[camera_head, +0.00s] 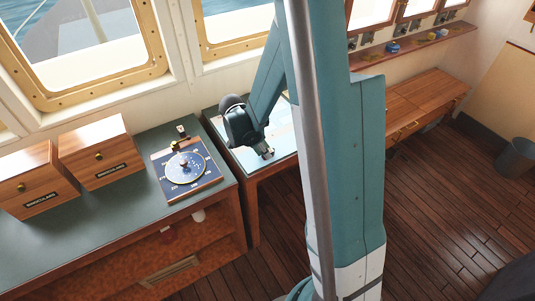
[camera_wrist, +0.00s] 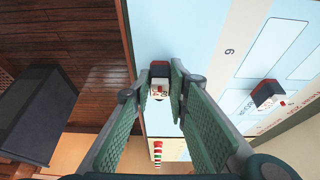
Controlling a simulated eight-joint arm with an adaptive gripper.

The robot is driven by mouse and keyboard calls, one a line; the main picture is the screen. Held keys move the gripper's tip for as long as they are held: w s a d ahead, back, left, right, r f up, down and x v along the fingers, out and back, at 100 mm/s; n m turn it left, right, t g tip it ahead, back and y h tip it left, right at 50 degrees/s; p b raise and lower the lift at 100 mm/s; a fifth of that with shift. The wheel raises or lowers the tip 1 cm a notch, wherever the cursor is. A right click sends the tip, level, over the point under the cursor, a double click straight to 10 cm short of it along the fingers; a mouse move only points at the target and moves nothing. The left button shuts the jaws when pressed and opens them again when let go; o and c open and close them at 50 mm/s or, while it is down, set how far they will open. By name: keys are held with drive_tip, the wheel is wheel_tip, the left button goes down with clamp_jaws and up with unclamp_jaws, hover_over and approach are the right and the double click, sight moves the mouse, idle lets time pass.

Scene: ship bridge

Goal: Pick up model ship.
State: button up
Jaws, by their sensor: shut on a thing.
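In the wrist view, a small model ship (camera_wrist: 160,88), with a dark top, a red band and a white part, sits between the fingertips of my gripper (camera_wrist: 161,84). The green fingers are shut on its sides. A pale blue chart surface lies behind and below it; I cannot tell whether the ship touches it. In the head view my gripper (camera_head: 264,153) is low over the chart table (camera_head: 208,113), and the held ship is too small or hidden to make out.
A similar small ship-like piece (camera_wrist: 267,93) lies on the chart to the right in the wrist view. A red, white and green striped item (camera_wrist: 157,152) is lower down. In the head view, two wooden boxes (camera_head: 104,155) and a dial instrument (camera_head: 186,167) stand on the left counter.

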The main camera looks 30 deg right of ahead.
drive_tip(key=shift+r, duration=0.1)
drive_tip(key=shift+r, duration=4.95)
drive_tip(key=shift+a, duration=0.1)
drive_tip(key=w+a+n+t, duration=0.1)
drive_tip(key=w+a+n, duration=0.3)
drive_tip(key=a, duration=1)
drive_tip(key=w+a+n+t, duration=0.1)
drive_tip(key=w+a+n, duration=0.2)
drive_tip(key=w+a, duration=0.75)
drive_tip(key=s+a+n+t+y, duration=0.1)
drive_tip(key=s+a+n, duration=0.2)
drive_tip(key=a, duration=1.5)
drive_tip(key=s+a+n+t+y, duration=0.1)
drive_tip(key=s+a+n, duration=0.2)
drive_tip(key=a, duration=1.6)
drive_tip(key=shift+s+f+n+y, duration=0.2)
drive_tip(key=shift+s+n+y, duration=0.1)
drive_tip(key=shift+s, duration=0.25)
